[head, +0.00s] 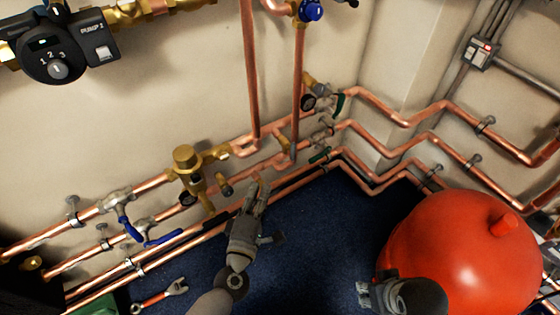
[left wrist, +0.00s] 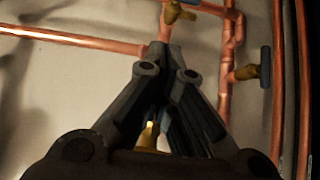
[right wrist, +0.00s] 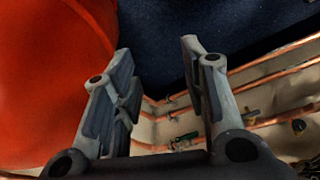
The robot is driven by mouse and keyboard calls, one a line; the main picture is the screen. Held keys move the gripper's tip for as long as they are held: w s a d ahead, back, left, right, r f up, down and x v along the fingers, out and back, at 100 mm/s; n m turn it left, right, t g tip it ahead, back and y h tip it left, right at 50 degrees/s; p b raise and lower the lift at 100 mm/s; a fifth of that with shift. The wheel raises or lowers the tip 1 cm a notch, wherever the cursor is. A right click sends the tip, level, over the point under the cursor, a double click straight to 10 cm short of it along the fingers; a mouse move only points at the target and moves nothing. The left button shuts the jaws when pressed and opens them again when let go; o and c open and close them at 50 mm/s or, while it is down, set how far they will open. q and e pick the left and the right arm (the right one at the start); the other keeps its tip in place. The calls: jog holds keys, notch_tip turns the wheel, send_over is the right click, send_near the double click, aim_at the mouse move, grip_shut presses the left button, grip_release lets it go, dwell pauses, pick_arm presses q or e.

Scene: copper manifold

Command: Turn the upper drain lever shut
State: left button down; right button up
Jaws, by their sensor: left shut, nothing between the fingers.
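A dark green lever (head: 340,103) sits on a valve at the right end of the upper copper pipe, near the wall corner. A second green lever (head: 319,157) sits lower, just above the floor; I cannot tell which one is the upper drain lever. A green handle (right wrist: 184,138) also shows in the right wrist view. My left gripper (head: 262,184) is shut and empty, left of and below both green levers, close to the pipes. Its closed fingers fill the left wrist view (left wrist: 165,62). My right gripper (head: 363,291) is open and empty beside the red tank; its spread fingers show in the right wrist view (right wrist: 160,75).
A brass valve assembly (head: 187,165) stands left of my left gripper. Blue levers (head: 128,225) sit on the pipes further left. A red tank (head: 465,250) fills the lower right. A wrench (head: 160,295) lies on the blue floor (head: 320,225). The floor between gripper and tank is clear.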

aim_at(293, 151)
pick_arm(q)
jog(key=w+d+b, duration=0.1)
jog(key=w+d, duration=0.3)
jog(key=w, duration=0.8)
jog(key=shift+d+b, duration=0.3)
jog(key=shift+d, duration=0.1)
pick_arm(e)
jog(key=shift+s+d+r, duration=0.1)
jog(key=shift+s+r, duration=0.3)
jog(key=shift+r, duration=0.25)
pick_arm(q)
jog(key=shift+w+r, duration=0.1)
pick_arm(e)
jog(key=shift+w, duration=0.15)
